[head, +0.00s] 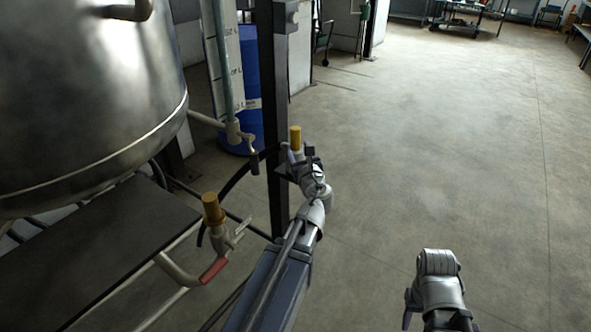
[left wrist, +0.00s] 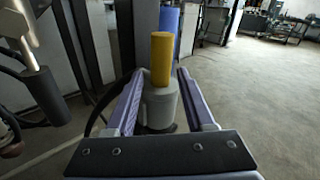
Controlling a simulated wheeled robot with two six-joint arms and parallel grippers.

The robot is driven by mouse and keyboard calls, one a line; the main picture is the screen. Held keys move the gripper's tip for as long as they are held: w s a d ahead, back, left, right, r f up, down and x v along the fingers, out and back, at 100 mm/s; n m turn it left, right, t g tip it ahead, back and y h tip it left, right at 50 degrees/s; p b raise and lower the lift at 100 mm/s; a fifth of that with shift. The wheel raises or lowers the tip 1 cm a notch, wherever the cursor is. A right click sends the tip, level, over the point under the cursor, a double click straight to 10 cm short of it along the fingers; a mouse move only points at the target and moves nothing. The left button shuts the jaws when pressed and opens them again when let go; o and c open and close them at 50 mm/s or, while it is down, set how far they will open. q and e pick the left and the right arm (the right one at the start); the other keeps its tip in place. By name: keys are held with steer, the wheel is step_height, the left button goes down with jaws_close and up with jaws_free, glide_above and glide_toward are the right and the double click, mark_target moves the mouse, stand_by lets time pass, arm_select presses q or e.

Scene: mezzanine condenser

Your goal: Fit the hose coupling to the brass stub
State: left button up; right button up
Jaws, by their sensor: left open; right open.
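A grey cylindrical piece with a yellow-brass top, seemingly the hose coupling (head: 295,138), stands upright by the dark post. In the left wrist view it (left wrist: 161,75) stands between the two fingers of my open left gripper (left wrist: 160,105), with a gap on either side at the front. My left gripper (head: 298,163) partly hides its lower part in the head view. A brass cylinder, seemingly the brass stub (head: 212,208), points up from a pipe valve with a red handle (head: 213,270), left of my left gripper. My right gripper (head: 436,280) is open, low at the right; its fingertips are hard to see.
A large steel vessel (head: 85,100) fills the left, above a dark shelf (head: 100,250). A dark upright post (head: 273,120) stands just behind my left gripper. A tap with a hanging dark nozzle (head: 254,162), a black hose and a blue drum (head: 240,90) are near. The floor at right is clear.

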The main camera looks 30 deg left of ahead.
arm_select(q)
steer(key=shift+w+a+f+m+t+b, duration=0.2)
steer(key=shift+a+f+m+t+b, duration=0.3)
steer(key=shift+m, duration=0.5)
steer(key=shift+x, duration=3.9)
steer(key=shift+d+f, duration=0.1)
steer(key=shift+d, duration=0.1)
steer(key=shift+c, duration=0.3)
jaws_close()
